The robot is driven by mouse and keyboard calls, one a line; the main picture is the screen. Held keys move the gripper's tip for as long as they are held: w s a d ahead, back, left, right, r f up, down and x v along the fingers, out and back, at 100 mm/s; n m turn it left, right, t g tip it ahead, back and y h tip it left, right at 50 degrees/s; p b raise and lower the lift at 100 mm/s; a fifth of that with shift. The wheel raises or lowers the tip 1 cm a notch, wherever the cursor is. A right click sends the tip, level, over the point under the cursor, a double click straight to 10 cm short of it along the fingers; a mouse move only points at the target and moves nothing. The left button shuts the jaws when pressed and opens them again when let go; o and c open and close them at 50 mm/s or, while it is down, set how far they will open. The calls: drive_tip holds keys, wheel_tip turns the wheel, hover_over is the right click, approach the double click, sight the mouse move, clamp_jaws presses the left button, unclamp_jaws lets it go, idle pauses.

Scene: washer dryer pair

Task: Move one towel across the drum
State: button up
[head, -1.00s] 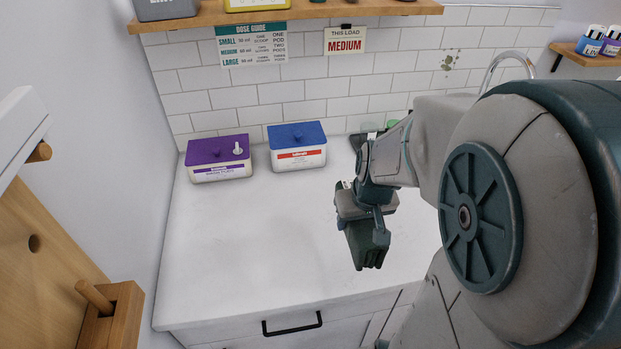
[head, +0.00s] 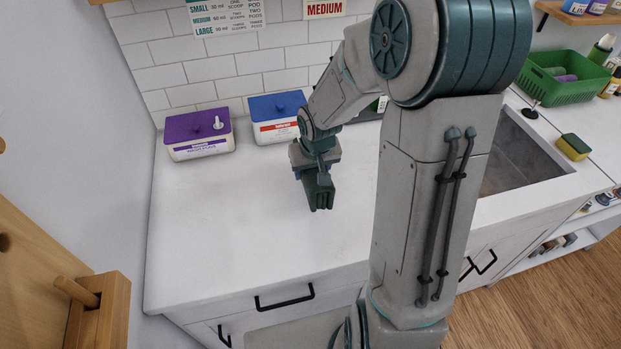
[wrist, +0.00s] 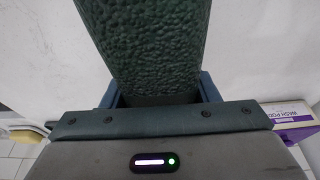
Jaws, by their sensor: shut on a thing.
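My gripper (head: 312,178) is shut on a dark green, bumpy-textured towel (head: 321,197). It holds the towel above the white counter (head: 240,235), left of my own arm links. In the wrist view, the towel (wrist: 145,45) hangs between the two blue-grey fingers of my gripper (wrist: 162,92) and fills the top middle. Whether its lower end touches the counter cannot be told. No drum shows in either view.
A purple-lidded tub (head: 200,135) and a blue-lidded tub (head: 277,118) stand at the counter's back. A sink (head: 520,155), a yellow-green sponge (head: 573,147) and a green basket (head: 565,80) are at right. A wooden piece (head: 60,250) stands at left. The counter's front left is clear.

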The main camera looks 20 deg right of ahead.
drive_tip(key=shift+w+a+f, duration=0.1)
drive_tip(key=shift+w+f, duration=0.2)
drive_tip(key=shift+f, duration=1.9)
drive_tip(key=shift+f, duration=0.2)
drive_tip(key=o, duration=1.2)
